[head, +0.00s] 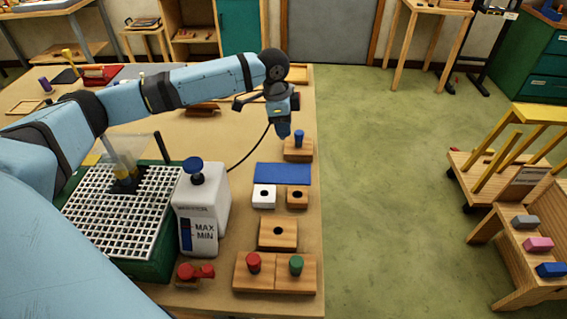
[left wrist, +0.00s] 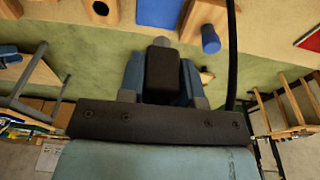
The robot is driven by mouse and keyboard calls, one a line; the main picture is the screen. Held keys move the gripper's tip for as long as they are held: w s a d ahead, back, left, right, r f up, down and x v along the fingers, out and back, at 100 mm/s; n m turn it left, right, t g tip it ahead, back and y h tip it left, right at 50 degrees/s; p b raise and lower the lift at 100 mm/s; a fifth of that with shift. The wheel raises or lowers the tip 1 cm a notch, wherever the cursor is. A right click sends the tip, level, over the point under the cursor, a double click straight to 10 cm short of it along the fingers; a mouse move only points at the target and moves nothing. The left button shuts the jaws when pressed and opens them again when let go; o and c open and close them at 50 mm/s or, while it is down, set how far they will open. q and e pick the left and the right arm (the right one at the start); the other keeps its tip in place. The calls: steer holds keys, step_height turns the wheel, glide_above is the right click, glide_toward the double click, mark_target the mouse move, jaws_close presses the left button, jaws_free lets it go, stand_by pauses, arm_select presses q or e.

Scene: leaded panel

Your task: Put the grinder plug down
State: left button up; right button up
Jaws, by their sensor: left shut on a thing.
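My left gripper (head: 284,130) is held above the right edge of the table, close beside a wooden block with a blue knob (head: 299,138). In the left wrist view its fingers (left wrist: 163,85) are closed on a dark block, which appears to be the grinder plug (left wrist: 163,65). In the head view the plug is mostly hidden by the gripper. A black cable (head: 248,155) runs from behind the white tank up to the gripper. The grinder (head: 125,215), a green base with a white grid, stands at the table's left front. My right gripper is not in view.
A blue mat (head: 283,174) lies below the gripper in the picture. Nearer are a white holed block (head: 264,196), wooden holed blocks (head: 278,236) and red and green knobs. The white tank (head: 203,215) stands beside the grinder. Bare tabletop (head: 225,140) lies left of the gripper.

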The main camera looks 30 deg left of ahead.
arm_select(q)
step_height(320, 180, down, 14)
steer(key=shift+r+p, duration=0.2)
steer(key=shift+p, duration=0.1)
steer(key=o, duration=1)
steer(key=shift+f, duration=0.1)
steer(key=r, duration=0.3)
steer(key=a+r, duration=0.1)
steer(key=r, duration=0.3)
steer(key=r+b, duration=0.1)
steer(key=r, duration=0.3)
steer(key=shift+s+a, duration=0.15)
steer(key=shift+s, duration=0.25)
steer(key=shift+a+r, duration=0.1)
steer(key=shift+r, duration=0.5)
